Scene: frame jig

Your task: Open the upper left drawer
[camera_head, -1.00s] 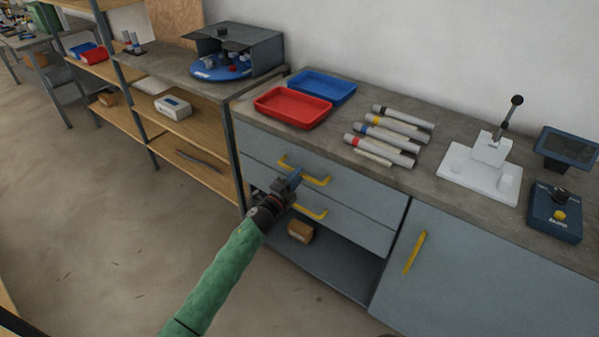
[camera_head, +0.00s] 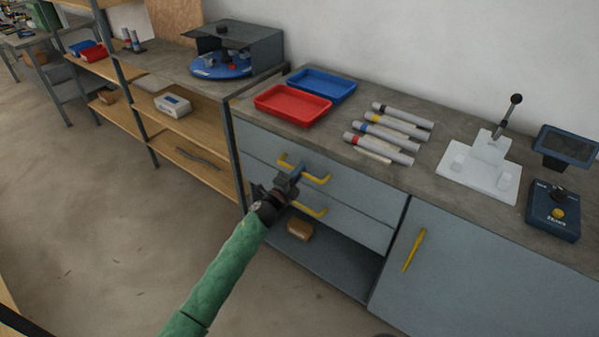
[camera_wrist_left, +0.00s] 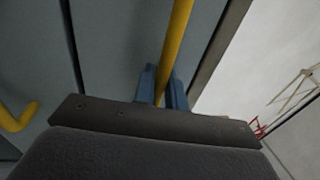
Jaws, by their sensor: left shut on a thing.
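The upper left drawer (camera_head: 259,150) is the top grey-blue front of the bench, with a yellow bar handle (camera_head: 318,179). It looks shut. My left gripper (camera_head: 297,172) is at this handle, its arm coming from the lower left. In the left wrist view, the blue fingers (camera_wrist_left: 161,88) stand on both sides of the yellow bar (camera_wrist_left: 177,45) and are shut on it. The gripper hides the middle of the handle in the head view. My right gripper is not in view.
A lower drawer with its own yellow handle (camera_head: 312,211) is just below. An open shelf with a brown box (camera_head: 300,229) is under it. A door with a yellow handle (camera_head: 414,250) is at the right. Red tray (camera_head: 292,105) and blue tray (camera_head: 322,85) stand on top. The floor in front is free.

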